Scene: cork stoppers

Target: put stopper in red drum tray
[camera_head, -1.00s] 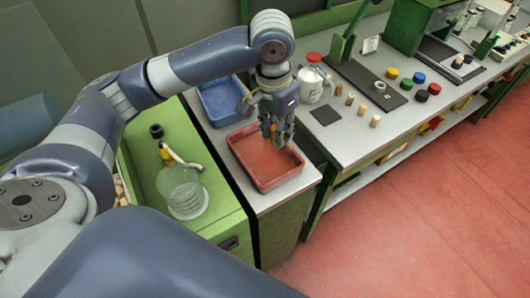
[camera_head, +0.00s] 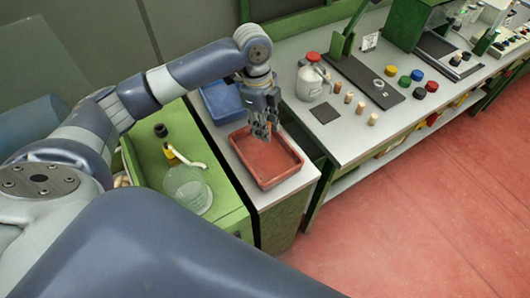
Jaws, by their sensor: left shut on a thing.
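The red drum tray (camera_head: 268,168) sits on the pale top of a cabinet in the middle of the view, and its visible floor looks bare. My left gripper (camera_head: 265,134) points down over the back part of the tray, shut on a small brownish stopper (camera_head: 268,128). The fingers mostly hide the stopper. I cannot tell whether it touches the tray floor. My right gripper is not in view.
A blue tray (camera_head: 221,103) lies behind the red one. A clear flask (camera_head: 187,190) stands on the green cabinet to the left. On the bench to the right are several corks (camera_head: 360,107), a white bottle (camera_head: 310,84) and coloured caps (camera_head: 417,75).

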